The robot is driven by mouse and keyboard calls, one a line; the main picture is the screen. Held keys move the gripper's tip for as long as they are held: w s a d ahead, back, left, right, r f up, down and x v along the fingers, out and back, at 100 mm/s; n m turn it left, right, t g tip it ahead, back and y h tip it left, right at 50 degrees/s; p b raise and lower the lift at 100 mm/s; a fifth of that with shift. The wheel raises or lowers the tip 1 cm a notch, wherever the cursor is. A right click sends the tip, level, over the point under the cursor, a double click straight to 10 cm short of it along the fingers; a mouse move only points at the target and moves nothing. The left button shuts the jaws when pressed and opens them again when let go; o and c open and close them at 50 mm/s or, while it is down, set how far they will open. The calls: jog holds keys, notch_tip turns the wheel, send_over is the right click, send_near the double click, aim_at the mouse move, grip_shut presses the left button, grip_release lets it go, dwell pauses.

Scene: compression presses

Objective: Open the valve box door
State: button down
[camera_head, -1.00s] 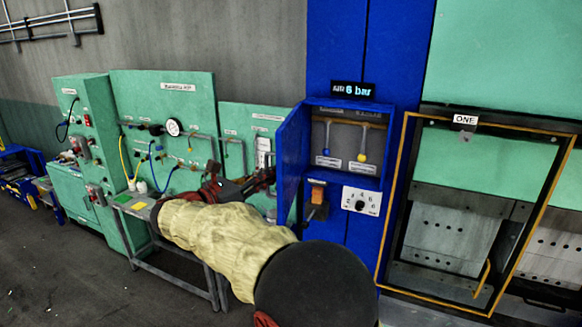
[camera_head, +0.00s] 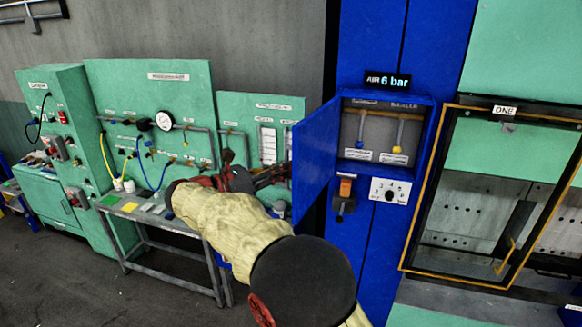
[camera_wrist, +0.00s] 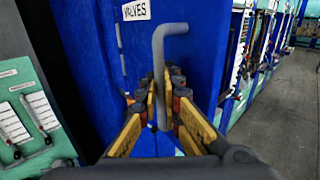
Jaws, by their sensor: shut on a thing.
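The blue valve box (camera_head: 437,125) is on a blue column, and its door (camera_head: 316,155) stands swung out to the left, with its inner face showing. Inside are two hanging valve levers, one with a blue knob (camera_head: 359,144) and one with a yellow knob (camera_head: 398,149). My gripper (camera_head: 284,174) is on the outer side of the door. In the wrist view, my gripper (camera_wrist: 161,88) is shut on the grey bent door handle (camera_wrist: 158,48), below a "VALVES" label (camera_wrist: 136,11). The door hides the fingertips' contact in the head view.
A grey bench (camera_head: 150,214) and green panels (camera_head: 150,85) stand left of the door, close to my arm. A switch (camera_head: 346,188) and dial plate (camera_head: 390,191) sit below the box. A yellow-framed press door (camera_head: 430,190) is at right. Open floor (camera_head: 80,285) lies front left.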

jog(key=shift+f, duration=0.1)
jog(key=c, duration=2.1)
grip_release()
jog(key=shift+s+a, duration=0.1)
jog(key=shift+c, duration=0.2)
jog(key=shift+o, duration=0.7)
jog(key=v, duration=1.2)
